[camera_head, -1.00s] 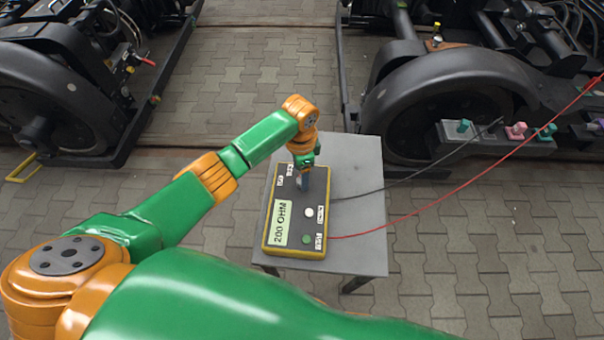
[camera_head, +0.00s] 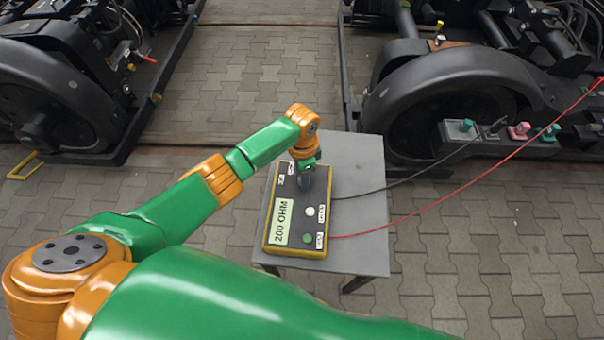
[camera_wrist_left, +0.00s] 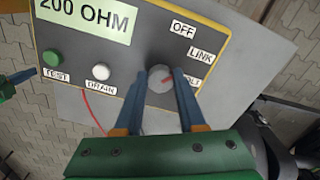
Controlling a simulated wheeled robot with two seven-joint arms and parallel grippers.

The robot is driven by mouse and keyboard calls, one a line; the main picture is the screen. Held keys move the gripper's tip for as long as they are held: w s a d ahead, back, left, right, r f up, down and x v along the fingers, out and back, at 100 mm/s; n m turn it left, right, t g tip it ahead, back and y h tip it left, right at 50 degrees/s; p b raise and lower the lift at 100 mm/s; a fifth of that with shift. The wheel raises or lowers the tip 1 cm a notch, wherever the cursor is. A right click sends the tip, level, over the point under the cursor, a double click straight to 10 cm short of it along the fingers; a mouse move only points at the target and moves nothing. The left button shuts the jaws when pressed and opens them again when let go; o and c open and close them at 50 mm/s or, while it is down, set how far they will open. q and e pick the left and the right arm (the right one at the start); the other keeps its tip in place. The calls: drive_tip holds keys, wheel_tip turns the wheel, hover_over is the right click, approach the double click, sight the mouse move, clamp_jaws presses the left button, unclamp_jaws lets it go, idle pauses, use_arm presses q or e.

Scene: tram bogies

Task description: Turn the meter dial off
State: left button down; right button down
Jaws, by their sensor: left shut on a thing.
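The meter (camera_head: 271,248) is a dark box with yellow edges on a grey table. Its display reads 200 OHM. The pointer lies toward the right, near a label (camera_wrist_left: 192,83) partly covered by a finger. The OFF (camera_wrist_left: 183,29) and LINK (camera_wrist_left: 201,57) labels are clear. My left gripper (camera_head: 304,180) reaches down onto the meter, its blue fingers shut on both sides of the dial. A green and blue part (camera_wrist_left: 18,80) at the left wrist view's edge may be my right gripper.
The grey table (camera_head: 357,205) has free room right of the meter. A black and a red cable (camera_head: 430,214) run right from the meter toward a bogie (camera_head: 440,85). Another bogie (camera_head: 70,75) stands at the left. Paved floor lies between.

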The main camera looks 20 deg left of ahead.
use_arm(q)
drive_tip(key=n+p, duration=0.2)
drive_tip(key=n, duration=0.1)
drive_tip(key=shift+s+d+r, duration=0.1)
drive_tip(key=shift+r, duration=0.05)
drive_tip(key=n+p, duration=0.1)
drive_tip(key=n, duration=0.2)
drive_tip(key=shift+n, duration=0.3)
drive_tip(key=shift+n+p, duration=0.35)
drive_tip(key=shift+n, duration=0.65)
drive_tip(key=c, duration=0.5)
unclamp_jaws()
wheel_tip(320, 180, up, 7)
drive_tip(key=p, duration=0.4)
